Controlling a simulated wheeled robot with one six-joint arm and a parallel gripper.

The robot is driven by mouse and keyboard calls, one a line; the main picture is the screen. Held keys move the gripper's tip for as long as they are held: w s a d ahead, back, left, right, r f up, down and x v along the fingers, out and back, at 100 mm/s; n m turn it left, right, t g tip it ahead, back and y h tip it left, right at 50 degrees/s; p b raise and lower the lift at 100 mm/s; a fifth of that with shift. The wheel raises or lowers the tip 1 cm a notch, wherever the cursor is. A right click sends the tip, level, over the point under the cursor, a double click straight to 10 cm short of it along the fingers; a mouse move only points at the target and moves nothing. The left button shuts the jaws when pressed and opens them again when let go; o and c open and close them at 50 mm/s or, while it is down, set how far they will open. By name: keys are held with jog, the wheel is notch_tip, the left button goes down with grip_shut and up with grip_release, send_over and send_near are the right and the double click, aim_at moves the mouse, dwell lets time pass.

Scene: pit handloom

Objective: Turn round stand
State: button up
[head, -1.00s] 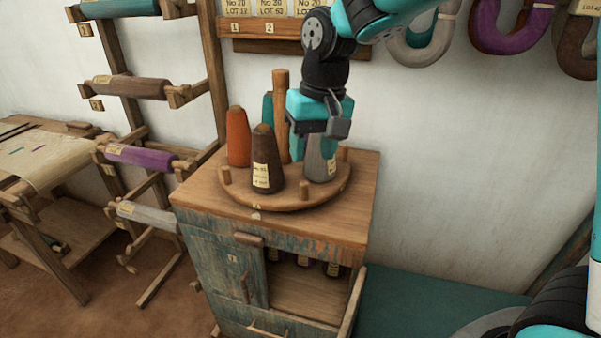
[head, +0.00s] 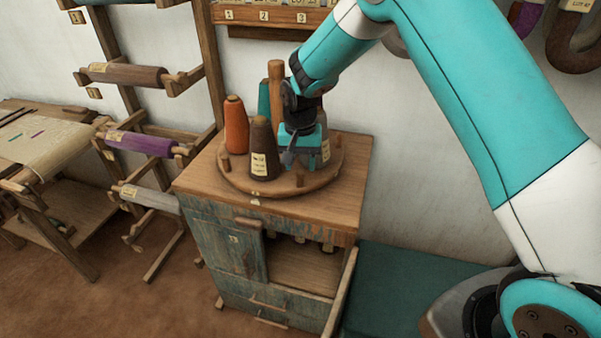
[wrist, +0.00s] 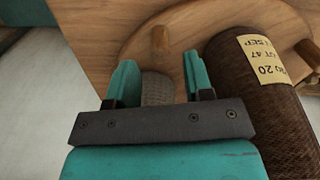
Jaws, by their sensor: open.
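The round stand (head: 281,187) is a wooden disc with short rim pegs (head: 299,180) and a tall centre post (head: 276,80). It sits on a cabinet and bears an orange cone (head: 236,128), a brown cone (head: 264,150), a teal cone (head: 264,98) and a grey cone (head: 326,148), partly hidden by my gripper. My gripper (head: 289,158) is open, low over the disc, right of the brown cone. In the wrist view the gripper (wrist: 158,82) has grey yarn (wrist: 157,89) showing between its fingers and a rim peg (wrist: 160,39) beyond. Whether it touches anything is unclear.
The worn blue cabinet (head: 222,243) has an open compartment with cones inside. A rack with yarn rollers (head: 140,143) stands left, beside a loom table (head: 45,150). A teal surface (head: 400,290) lies to the right. The cabinet top's front right is clear.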

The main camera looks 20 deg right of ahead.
aim_at(300, 171)
jog(key=shift+f+p, duration=0.5)
jog(key=shift+f, duration=2.2)
grip_shut()
